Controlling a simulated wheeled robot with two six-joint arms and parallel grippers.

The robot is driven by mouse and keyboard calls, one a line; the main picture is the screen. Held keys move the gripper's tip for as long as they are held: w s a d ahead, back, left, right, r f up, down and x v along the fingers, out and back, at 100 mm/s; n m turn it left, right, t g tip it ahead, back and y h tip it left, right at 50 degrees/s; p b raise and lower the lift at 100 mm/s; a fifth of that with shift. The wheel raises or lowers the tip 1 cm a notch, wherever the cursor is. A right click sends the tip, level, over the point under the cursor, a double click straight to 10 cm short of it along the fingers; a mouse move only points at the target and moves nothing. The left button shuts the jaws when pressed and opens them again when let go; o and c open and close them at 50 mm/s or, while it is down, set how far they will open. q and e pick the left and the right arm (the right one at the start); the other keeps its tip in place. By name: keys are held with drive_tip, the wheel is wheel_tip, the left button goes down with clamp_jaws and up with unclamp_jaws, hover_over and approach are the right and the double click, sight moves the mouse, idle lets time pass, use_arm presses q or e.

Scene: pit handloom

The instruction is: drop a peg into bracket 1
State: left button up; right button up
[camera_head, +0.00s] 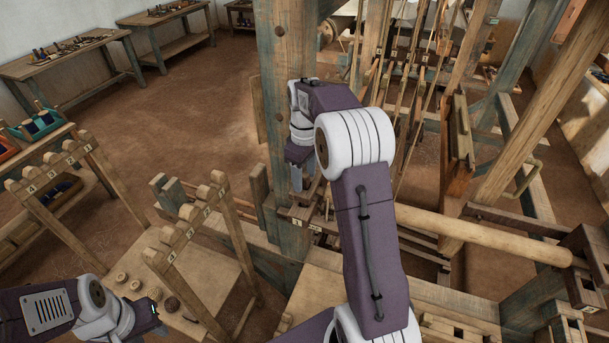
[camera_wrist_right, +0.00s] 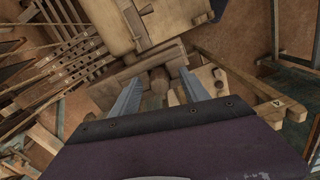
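My right gripper (camera_head: 303,182) points down beside a thick blue-grey post, just above a wooden bracket piece (camera_head: 296,213) with small white labels, too small to read surely. In the right wrist view the gripper (camera_wrist_right: 158,82) is open, its two grey fingers well apart. A short round wooden piece, seemingly a peg (camera_wrist_right: 158,79), shows between the fingers with gaps on both sides; I cannot tell whether it sits in the bracket. My left gripper (camera_head: 155,318) is low at the left in the head view, its fingers mostly hidden.
A bench (camera_head: 203,291) with several round wooden pieces is at the lower left. Labelled wooden racks (camera_head: 62,160) stand left of the loom. A long round beam (camera_head: 500,240) runs right. Loom posts and cords crowd the right gripper; the floor (camera_head: 180,110) behind is clear.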

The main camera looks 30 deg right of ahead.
wheel_tip(320, 180, up, 9)
drive_tip(key=shift+w, duration=0.1)
idle(0.4)
wheel_tip(320, 180, up, 7)
drive_tip(key=p, duration=0.7)
idle(0.4)
